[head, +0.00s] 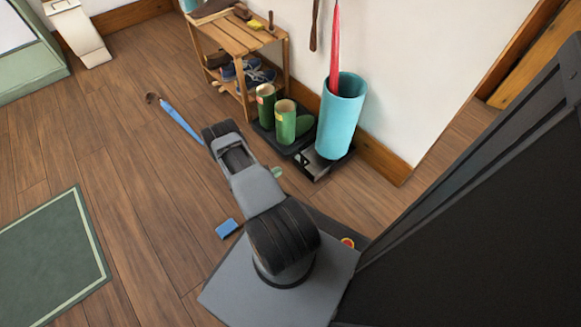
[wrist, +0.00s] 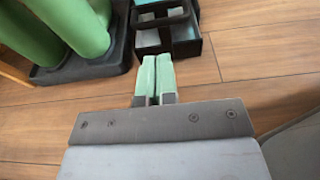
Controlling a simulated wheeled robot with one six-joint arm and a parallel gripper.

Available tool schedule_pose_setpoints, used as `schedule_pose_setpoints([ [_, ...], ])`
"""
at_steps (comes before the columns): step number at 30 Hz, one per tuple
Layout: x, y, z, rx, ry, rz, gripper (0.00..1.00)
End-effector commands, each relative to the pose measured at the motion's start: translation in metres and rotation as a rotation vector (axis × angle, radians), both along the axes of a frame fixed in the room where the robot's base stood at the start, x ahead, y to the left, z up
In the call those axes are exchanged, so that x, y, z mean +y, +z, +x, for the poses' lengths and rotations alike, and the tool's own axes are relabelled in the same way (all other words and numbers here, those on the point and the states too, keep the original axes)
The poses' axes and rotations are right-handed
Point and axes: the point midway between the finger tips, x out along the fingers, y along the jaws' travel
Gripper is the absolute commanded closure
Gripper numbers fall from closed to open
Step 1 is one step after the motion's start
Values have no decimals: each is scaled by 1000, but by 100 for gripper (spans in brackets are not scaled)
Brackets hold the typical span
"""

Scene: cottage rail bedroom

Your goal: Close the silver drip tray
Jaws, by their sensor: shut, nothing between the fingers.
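The silver drip tray (head: 310,163) sticks out at floor level from the dark base under the turquoise umbrella stand (head: 340,115). Its front part shows as an open, dark-edged box with a grey inside. In the wrist view the tray (wrist: 205,66) is at the top centre, just beyond my fingertips. My gripper (wrist: 157,60) has pale green fingers pressed together with nothing between them. It points at the near side of the tray; whether it touches is unclear. In the head view my arm hides most of the gripper, and only a pale green bit (head: 277,173) shows.
Green boots (head: 285,120) stand on a black boot tray (wrist: 95,68) just left of the drip tray. A wooden shoe rack (head: 240,45) is behind them. Open wooden floor lies to the left.

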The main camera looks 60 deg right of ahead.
Motion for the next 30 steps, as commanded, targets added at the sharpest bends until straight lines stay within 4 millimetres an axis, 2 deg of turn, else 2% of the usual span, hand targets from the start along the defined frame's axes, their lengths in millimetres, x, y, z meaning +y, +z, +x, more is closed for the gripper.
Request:
schedule_pose_setpoints([
  [6,-37,-11,-13,-1,-4,0,100],
  [12,-59,-15,-20,-1,-2,0,100],
  [18,-70,-16,-23,-1,-1,0,100],
  [30,-72,-15,-24,0,0,0,100],
])
